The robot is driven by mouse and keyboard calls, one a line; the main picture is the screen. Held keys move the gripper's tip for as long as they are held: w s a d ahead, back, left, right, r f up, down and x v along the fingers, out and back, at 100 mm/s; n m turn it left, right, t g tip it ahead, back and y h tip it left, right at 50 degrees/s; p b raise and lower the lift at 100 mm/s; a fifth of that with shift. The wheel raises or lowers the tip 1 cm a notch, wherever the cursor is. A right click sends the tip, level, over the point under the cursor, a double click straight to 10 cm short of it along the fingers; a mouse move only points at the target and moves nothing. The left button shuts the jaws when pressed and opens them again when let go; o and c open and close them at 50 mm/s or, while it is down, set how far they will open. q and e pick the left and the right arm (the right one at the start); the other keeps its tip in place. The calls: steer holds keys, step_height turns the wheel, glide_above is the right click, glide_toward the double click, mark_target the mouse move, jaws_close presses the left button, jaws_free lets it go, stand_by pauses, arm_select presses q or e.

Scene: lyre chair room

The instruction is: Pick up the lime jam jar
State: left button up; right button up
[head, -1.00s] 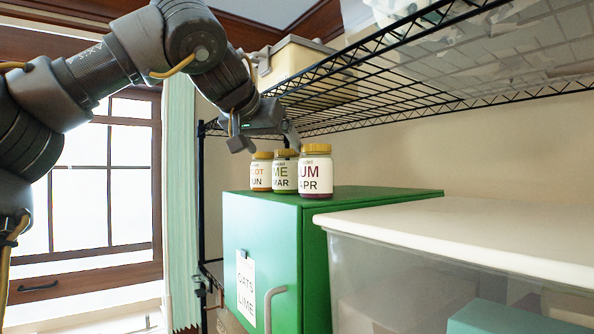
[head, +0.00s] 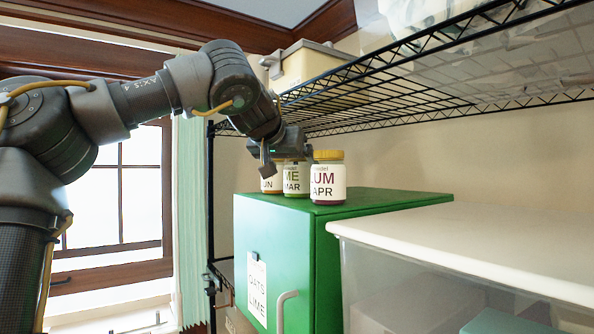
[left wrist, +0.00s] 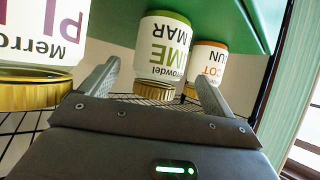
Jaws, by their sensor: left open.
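The lime jam jar (head: 297,180) has a white label with green "ME" and "MAR". It stands upright in the middle of a row of three jars on the green cabinet (head: 390,196). My left gripper (head: 288,158) is open over its top, hiding its lid in the head view. The left wrist view is upside down. It shows the lime jar (left wrist: 165,48) with its gold lid between the lines of the two spread fingers of my left gripper (left wrist: 158,80). I cannot tell whether they touch it. My right gripper is not in view.
The plum jar (head: 329,181) stands close to the right, and the partly hidden apricot jar (head: 270,186) close to the left. A black wire shelf (head: 400,80) hangs above. A white-lidded clear bin (head: 480,235) stands at the right.

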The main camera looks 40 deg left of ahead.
arm_select(q)
steer(key=x, duration=0.2)
steer(key=shift+w+a, duration=0.1)
steer(key=shift+w, duration=0.25)
steer(key=shift+w+f, duration=0.25)
steer(key=shift+w, duration=0.1)
steer(key=shift+s+r, duration=0.1)
steer(key=shift+s, duration=0.15)
steer(key=shift+c, duration=1.7)
steer(key=c, duration=1)
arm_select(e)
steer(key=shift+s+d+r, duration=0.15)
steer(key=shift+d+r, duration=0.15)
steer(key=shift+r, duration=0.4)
arm_select(q)
steer(key=shift+r, duration=0.1)
